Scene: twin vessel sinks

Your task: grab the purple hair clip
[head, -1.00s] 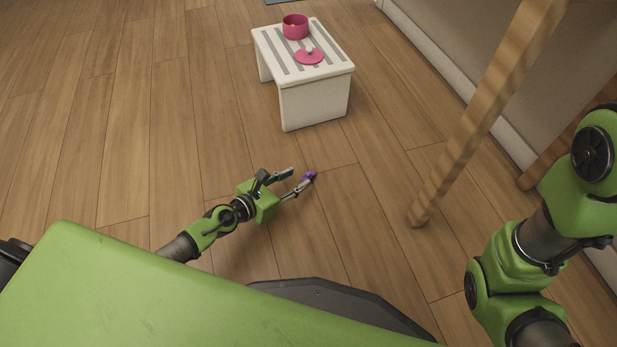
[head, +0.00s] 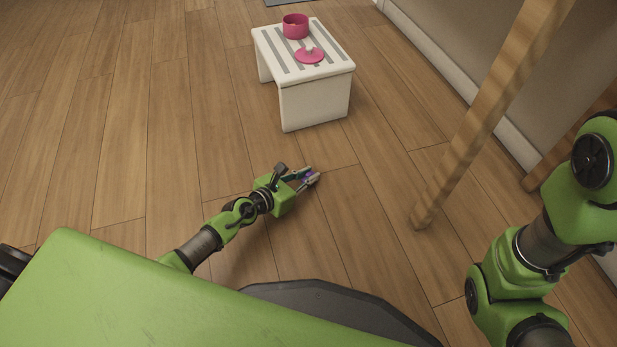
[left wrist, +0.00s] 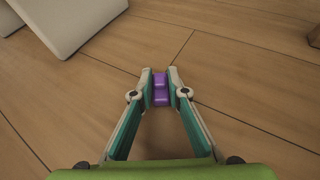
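The purple hair clip (left wrist: 160,88) sits between the two fingertips of my left gripper (left wrist: 160,82) in the left wrist view. Both tips press close against its sides, with no clear gap. In the head view my left gripper (head: 308,177) is low over the wooden floor, and only a bit of purple shows between its fingers, which hide most of the clip. I cannot tell whether the clip still touches the floor. My right gripper is not in view; only part of my right arm shows at the right edge.
A white slatted stool (head: 318,98) stands ahead, holding a pink pot (head: 295,27) and a pink lid (head: 309,56). A wooden leg (head: 468,131) rises at right, near the wall. The floor (head: 110,130) to the left is clear.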

